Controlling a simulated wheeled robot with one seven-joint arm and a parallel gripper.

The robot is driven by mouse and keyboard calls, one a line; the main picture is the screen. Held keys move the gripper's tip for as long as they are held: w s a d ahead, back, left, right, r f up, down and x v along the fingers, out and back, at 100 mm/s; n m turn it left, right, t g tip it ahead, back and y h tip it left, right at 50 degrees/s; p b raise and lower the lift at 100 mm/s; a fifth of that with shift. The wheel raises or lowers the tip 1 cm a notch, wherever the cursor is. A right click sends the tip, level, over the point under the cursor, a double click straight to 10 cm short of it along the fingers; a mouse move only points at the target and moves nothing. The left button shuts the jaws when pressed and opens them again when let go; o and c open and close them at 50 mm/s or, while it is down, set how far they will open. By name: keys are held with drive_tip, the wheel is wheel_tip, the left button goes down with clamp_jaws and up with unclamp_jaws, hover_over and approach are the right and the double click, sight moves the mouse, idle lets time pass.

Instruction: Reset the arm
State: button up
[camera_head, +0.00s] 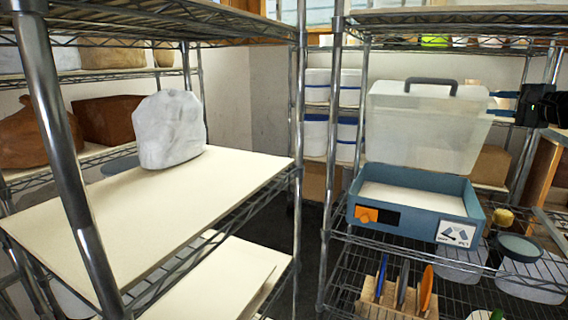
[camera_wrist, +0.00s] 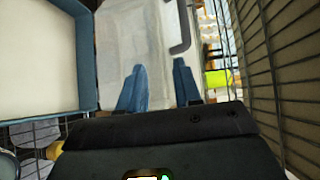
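My gripper (camera_head: 496,104) is at the right edge of the head view, just right of a raised translucent lid (camera_head: 425,125). In the wrist view its two blue fingers (camera_wrist: 160,85) stand apart with nothing held between them. The lid (camera_wrist: 130,35) shows behind the fingers there, with its dark handle (camera_wrist: 181,30) to their upper right. I cannot tell whether the fingertips touch the lid. The lid stands upright at the back of a blue box (camera_head: 408,223) with a white inside, an orange part and a dark panel on its front.
The box stands on a metal wire shelf, whose post (camera_head: 330,160) rises at its left. A rack (camera_head: 397,295) with several coloured discs is below. A grey-white wrapped lump (camera_head: 170,128) sits on the left shelf board (camera_head: 150,215). Wire mesh (camera_wrist: 285,70) runs along the wrist view's right.

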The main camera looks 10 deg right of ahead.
drive_tip(key=s+a+f+g+h, duration=0.1)
drive_tip(key=s+a+f, duration=0.15)
drive_tip(key=f, duration=0.75)
drive_tip(key=s+a+f+h, duration=0.1)
drive_tip(key=a+f, duration=0.3)
drive_tip(key=f, duration=0.6)
drive_tip(key=s+a+f+g+h, duration=0.1)
drive_tip(key=s+a+f, duration=0.15)
drive_tip(key=f, duration=0.65)
drive_tip(key=s+a+f+n+g+h, duration=0.15)
drive_tip(key=s+a+f+n, duration=0.25)
drive_tip(key=s+a+f, duration=1.05)
drive_tip(key=s+a+f+n, duration=0.25)
drive_tip(key=s+a, duration=0.25)
drive_tip(key=s, duration=0.7)
drive_tip(key=s+a+f+n, duration=0.1)
drive_tip(key=s+a+n, duration=0.3)
drive_tip(key=s, duration=0.7)
drive_tip(key=s+a+r+n+y, duration=0.1)
drive_tip(key=s+a+r+n, duration=0.2)
drive_tip(key=s+r, duration=0.5)
drive_tip(key=s+a+r+n+t+y, duration=0.1)
drive_tip(key=s+a+r+n, duration=0.2)
drive_tip(key=s+a+r, duration=0.3)
drive_tip(key=v, duration=0.5)
